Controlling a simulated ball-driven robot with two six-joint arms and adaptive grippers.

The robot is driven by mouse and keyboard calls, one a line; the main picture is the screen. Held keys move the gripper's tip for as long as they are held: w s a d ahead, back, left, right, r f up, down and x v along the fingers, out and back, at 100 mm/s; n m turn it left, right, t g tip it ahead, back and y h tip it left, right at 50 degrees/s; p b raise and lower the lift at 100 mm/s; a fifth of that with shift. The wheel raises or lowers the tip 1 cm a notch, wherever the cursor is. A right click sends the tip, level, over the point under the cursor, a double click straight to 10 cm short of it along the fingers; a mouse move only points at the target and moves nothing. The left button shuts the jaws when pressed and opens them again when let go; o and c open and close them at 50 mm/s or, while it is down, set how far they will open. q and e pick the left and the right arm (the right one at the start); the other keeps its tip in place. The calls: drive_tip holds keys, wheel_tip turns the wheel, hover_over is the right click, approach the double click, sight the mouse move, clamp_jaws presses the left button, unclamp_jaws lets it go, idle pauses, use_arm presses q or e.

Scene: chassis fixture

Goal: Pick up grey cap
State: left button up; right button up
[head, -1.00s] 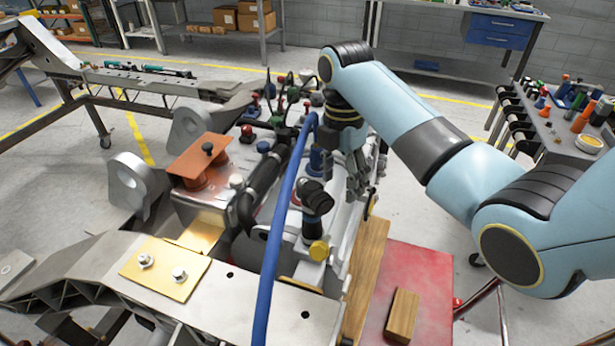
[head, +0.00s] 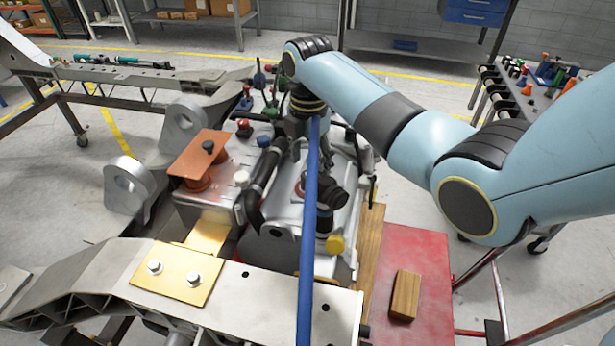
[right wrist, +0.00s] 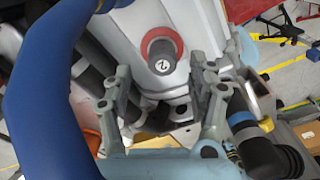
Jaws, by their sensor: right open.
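My right gripper (right wrist: 160,68) is open, with one finger to each side of the cap in that view; I cannot tell how far the cap lies beyond the fingertips. In the head view my right gripper (head: 302,145) points down over the engine assembly, partly behind a blue hose, and I cannot pick out the cap there. My left gripper is not in view.
The blue hose (head: 308,240) runs in front of my right gripper and fills the left of the wrist view (right wrist: 42,90). Coloured caps, a black hose (head: 263,180) and a yellow cap (head: 335,244) crowd the assembly. A wooden block (head: 405,295) lies on a red surface (head: 428,262).

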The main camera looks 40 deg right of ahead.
sight(309, 173)
drive_tip(key=f, duration=0.4)
drive_tip(key=shift+s, duration=0.2)
drive_tip(key=shift+w+f, duration=0.1)
drive_tip(key=shift+f, duration=0.1)
drive_tip(key=c, duration=0.8)
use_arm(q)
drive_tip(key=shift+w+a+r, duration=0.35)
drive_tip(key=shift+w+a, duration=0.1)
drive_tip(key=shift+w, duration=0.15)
use_arm(e)
drive_tip(key=shift+c, duration=0.2)
drive_tip(key=shift+r, duration=0.1)
drive_tip(key=shift+r, duration=0.6)
drive_tip(key=shift+c, duration=0.3)
wheel_tip(309, 173, up, 3)
drive_tip(key=shift+r, duration=0.1)
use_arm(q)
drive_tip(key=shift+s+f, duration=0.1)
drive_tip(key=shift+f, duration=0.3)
use_arm(e)
drive_tip(key=s+d+r, duration=0.6)
drive_tip(key=s, duration=0.4)
drive_tip(key=shift+r, duration=0.25)
